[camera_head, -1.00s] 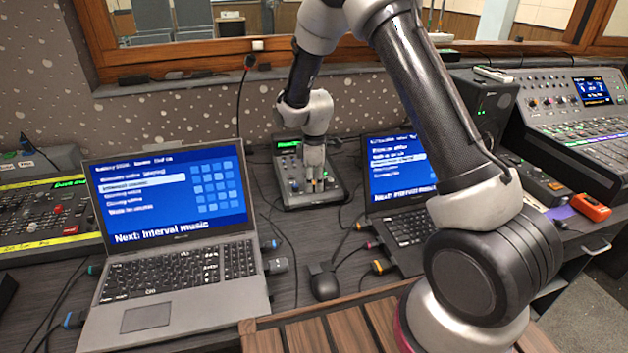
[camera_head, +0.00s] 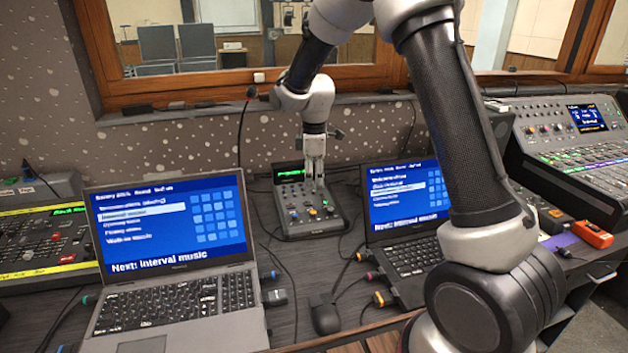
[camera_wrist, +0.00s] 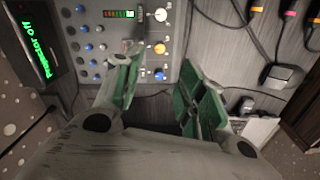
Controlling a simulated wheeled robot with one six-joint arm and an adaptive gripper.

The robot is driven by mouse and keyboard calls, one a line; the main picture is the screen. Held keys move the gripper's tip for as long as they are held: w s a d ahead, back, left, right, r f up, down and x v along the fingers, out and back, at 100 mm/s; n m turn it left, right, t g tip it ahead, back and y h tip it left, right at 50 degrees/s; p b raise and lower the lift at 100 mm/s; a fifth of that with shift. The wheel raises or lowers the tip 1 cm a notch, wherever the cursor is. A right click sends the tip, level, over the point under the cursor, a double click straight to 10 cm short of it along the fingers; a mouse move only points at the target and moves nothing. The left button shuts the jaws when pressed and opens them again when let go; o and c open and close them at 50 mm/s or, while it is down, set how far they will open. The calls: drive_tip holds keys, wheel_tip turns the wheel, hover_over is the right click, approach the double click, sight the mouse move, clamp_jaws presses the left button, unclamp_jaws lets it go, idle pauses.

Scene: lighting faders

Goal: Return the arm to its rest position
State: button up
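My gripper (camera_head: 314,178) hangs fingers-down over a small grey control box (camera_head: 298,228) on the desk. In the wrist view my gripper (camera_wrist: 160,75) shows two green-padded fingers with a clear gap between them and nothing held. The box's knobs and faders (camera_wrist: 158,45) lie beyond the fingertips, and the fingers look apart from them. The box's small screen (camera_wrist: 38,50) reads "Projector off" in green. My arm comes in from the right and bends down to the box.
A laptop (camera_head: 175,290) stands open on the left, and a second laptop (camera_head: 405,205) sits behind my arm. A mixing desk (camera_head: 575,150) is at the right. A wood-framed window (camera_head: 180,93) runs behind.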

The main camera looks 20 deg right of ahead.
drive_tip(key=s+d+r+m+t, duration=0.1)
drive_tip(key=s+d+r+m, duration=0.4)
drive_tip(key=s, duration=0.6)
drive_tip(key=s+d+r+m+t, duration=0.1)
drive_tip(key=s+d+r+m, duration=0.3)
drive_tip(key=s+r, duration=0.3)
drive_tip(key=s+d+r+m+t, duration=0.1)
drive_tip(key=s+d+r+m, duration=0.4)
drive_tip(key=s, duration=1)
drive_tip(key=shift+s+d+r+m+t, duration=0.15)
drive_tip(key=shift+d+r+m+t, duration=0.3)
drive_tip(key=shift+r, duration=0.2)
drive_tip(key=shift+a, duration=0.1)
